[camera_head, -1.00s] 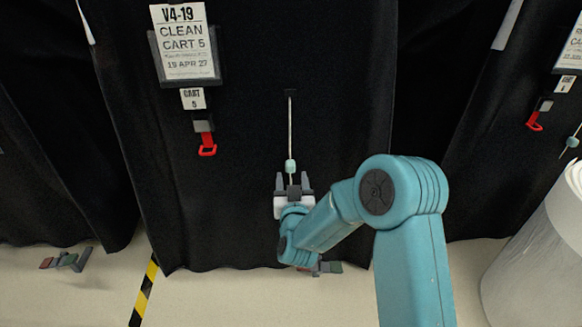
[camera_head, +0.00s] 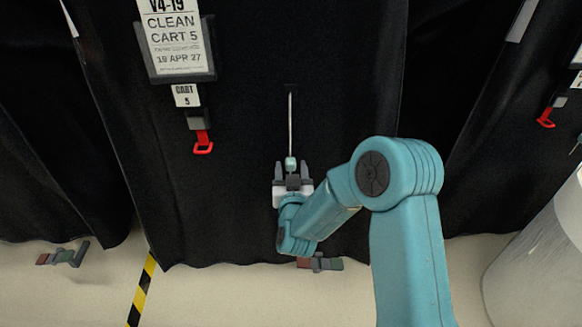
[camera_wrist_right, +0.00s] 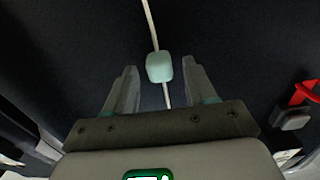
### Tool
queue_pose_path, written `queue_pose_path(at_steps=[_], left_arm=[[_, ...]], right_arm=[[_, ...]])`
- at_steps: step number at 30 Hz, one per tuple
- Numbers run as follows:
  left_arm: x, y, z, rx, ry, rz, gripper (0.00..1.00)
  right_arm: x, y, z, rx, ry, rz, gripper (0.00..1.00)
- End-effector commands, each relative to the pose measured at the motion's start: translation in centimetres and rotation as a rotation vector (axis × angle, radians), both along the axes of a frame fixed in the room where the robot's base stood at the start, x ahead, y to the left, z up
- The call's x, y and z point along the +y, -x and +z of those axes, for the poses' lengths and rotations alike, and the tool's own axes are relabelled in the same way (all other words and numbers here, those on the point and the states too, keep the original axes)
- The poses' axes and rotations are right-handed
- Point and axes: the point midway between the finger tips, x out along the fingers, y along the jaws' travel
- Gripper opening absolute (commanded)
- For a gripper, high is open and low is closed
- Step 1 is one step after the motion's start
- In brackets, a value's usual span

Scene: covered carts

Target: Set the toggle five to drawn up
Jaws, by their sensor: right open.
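The toggle (camera_head: 290,163) is a small pale mint bead on a thin white cord (camera_head: 290,122) that hangs down the black cover of cart 5 (camera_head: 245,215). In the right wrist view the bead (camera_wrist_right: 159,67) sits between and just beyond the tips of my open right gripper (camera_wrist_right: 160,80), with the cord passing behind it toward the palm. In the head view my right gripper (camera_head: 292,170) is just below and around the bead. My left gripper is not in view.
Caster pedals (camera_head: 62,256) show near the floor. A white roll (camera_head: 545,260) stands at the right.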

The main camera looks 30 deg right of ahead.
Motion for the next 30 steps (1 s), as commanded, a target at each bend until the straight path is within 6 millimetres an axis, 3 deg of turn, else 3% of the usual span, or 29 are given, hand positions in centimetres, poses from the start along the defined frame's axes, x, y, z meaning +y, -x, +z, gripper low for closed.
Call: queue_pose_path(at_steps=[8, 12, 13, 17, 20, 30], left_arm=[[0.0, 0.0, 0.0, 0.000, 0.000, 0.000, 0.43], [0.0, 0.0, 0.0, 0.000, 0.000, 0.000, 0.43], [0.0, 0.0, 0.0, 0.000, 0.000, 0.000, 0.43], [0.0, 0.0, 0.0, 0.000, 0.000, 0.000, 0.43], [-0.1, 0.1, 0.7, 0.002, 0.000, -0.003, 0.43], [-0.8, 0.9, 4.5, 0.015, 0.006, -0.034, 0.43]], right_arm=[[0.1, 0.1, 0.0, 0.000, 0.000, 0.000, 0.52], [0.1, 0.1, 0.0, 0.000, 0.000, 0.000, 0.07], [0.1, 0.1, 0.0, 0.000, 0.000, 0.000, 0.00], [0.0, 0.0, 0.1, 0.000, 0.000, 0.000, 0.00], [0.0, -0.1, 1.3, -0.002, 0.001, 0.000, 0.00], [-0.2, -0.2, 9.9, -0.006, 0.002, -0.002, 0.00]])
